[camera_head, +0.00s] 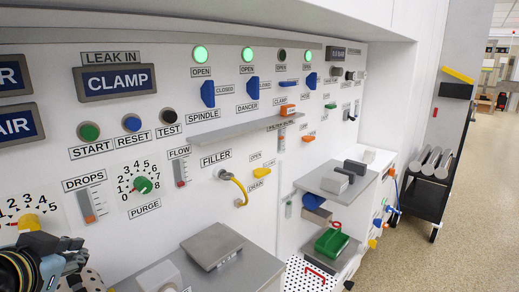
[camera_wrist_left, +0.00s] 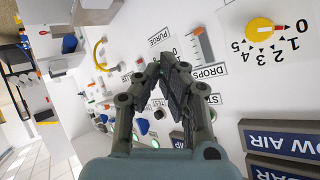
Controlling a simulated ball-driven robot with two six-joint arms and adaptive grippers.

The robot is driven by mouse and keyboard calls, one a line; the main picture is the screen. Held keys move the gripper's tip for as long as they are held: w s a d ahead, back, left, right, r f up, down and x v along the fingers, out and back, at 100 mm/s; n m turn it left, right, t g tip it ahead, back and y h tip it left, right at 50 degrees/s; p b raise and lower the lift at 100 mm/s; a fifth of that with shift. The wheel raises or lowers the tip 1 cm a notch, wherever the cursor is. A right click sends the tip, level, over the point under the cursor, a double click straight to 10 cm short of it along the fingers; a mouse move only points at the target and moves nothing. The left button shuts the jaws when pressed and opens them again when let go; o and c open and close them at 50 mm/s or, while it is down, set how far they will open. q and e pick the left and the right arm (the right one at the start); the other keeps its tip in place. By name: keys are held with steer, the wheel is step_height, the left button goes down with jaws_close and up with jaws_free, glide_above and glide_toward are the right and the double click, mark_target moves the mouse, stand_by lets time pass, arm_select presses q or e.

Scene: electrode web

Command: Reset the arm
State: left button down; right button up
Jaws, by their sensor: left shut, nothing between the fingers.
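My left gripper (camera_head: 74,248) is at the lower left of the head view, in front of the white control panel (camera_head: 190,110), with its dark arm coming in from the left edge. In the left wrist view the two dark fingers of the left gripper (camera_wrist_left: 167,60) come together at their tips with nothing between them. They show in front of the panel labels, close to the DROPS label (camera_wrist_left: 209,73). Whether the fingertips touch the panel cannot be told. My right gripper is not in view.
A yellow knob (camera_head: 28,222) on a numbered dial is beside the left gripper. START (camera_head: 89,131), RESET (camera_head: 132,123) and TEST (camera_head: 168,116) buttons are above. A black cart (camera_head: 430,190) stands on open floor.

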arm_select(q)
steer(key=s+d+f+n+g+h, duration=0.15)
steer(key=s+f+g, duration=0.25)
steer(key=s, duration=0.6)
steer(key=s+d+f+g, duration=0.2)
steer(key=s+f+g, duration=0.15)
steer(key=s, duration=0.75)
step_height(320, 180, down, 34)
steer(key=s+a+g+b, duration=0.2)
steer(key=s+a+b, duration=0.1)
steer(key=b, duration=0.4)
steer(key=s+f+b, duration=0.4)
steer(key=s+f, duration=1.3)
steer(key=f, duration=0.1)
steer(key=shift+a+g, duration=0.15)
steer(key=shift+g, duration=0.3)
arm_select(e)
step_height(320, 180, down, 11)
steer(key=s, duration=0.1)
arm_select(q)
steer(key=shift+n, duration=0.25)
